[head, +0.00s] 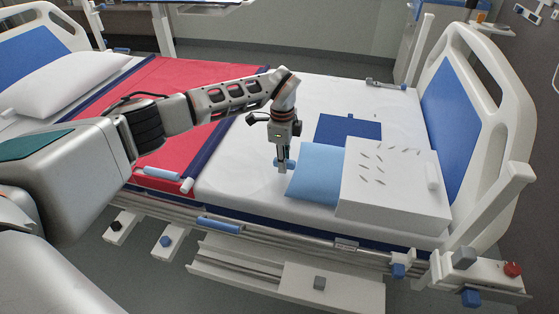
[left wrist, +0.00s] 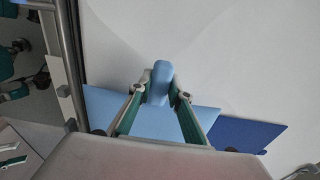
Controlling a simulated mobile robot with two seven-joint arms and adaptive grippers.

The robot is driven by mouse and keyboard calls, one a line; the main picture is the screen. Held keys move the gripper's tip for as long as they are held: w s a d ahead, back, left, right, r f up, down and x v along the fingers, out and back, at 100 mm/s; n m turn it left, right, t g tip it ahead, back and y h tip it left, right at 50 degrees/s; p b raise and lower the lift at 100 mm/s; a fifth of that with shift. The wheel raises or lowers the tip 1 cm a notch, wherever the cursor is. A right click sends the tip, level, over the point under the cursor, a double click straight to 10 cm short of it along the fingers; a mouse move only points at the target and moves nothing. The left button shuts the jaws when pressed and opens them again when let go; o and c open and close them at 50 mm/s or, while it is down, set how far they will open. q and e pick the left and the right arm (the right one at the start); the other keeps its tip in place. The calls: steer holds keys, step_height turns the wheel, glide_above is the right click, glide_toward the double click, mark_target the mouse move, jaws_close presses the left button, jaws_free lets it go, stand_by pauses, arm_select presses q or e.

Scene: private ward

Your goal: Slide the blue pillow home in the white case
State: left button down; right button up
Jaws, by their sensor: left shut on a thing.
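The light blue pillow (head: 316,172) lies on the bed with its right part inside the white case (head: 400,190); its left part shows outside the case's mouth. My left gripper (head: 282,165) is at the pillow's left end, pointing down. In the left wrist view, the fingers of my left gripper (left wrist: 158,92) are shut on a rounded light blue tab at the edge of the pillow (left wrist: 105,102). How far the pillow reaches inside the case is hidden. My right gripper is not in view.
A dark blue flat patch (head: 348,127) lies on the white sheet behind the pillow. A red blanket (head: 190,82) covers the bed's middle, and a white pillow (head: 70,82) lies at the far left.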

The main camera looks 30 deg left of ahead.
mark_target(333, 165)
arm_select(q)
steer(key=shift+w+d, duration=0.15)
steer(key=shift+d, duration=0.5)
steer(key=shift+w+d, duration=0.15)
steer(key=shift+d, duration=0.6)
steer(key=shift+w+d, duration=0.3)
steer(key=shift+d, duration=0.65)
steer(key=shift+w+d, duration=0.25)
steer(key=shift+d, duration=1)
steer(key=shift+w+d, duration=0.15)
steer(key=shift+d, duration=0.45)
steer(key=shift+w+d, duration=0.15)
steer(key=shift+d, duration=0.4)
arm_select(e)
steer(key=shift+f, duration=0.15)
arm_select(q)
steer(key=shift+w+d+b, duration=0.15)
steer(key=shift+w+d, duration=0.05)
steer(key=shift+d, duration=0.6)
steer(key=shift+w+d+b, duration=0.15)
steer(key=shift+w+d, duration=0.05)
steer(key=shift+d, duration=0.65)
steer(key=shift+w+d+b, duration=0.15)
steer(key=shift+w+d, duration=0.05)
steer(key=shift+d, duration=0.6)
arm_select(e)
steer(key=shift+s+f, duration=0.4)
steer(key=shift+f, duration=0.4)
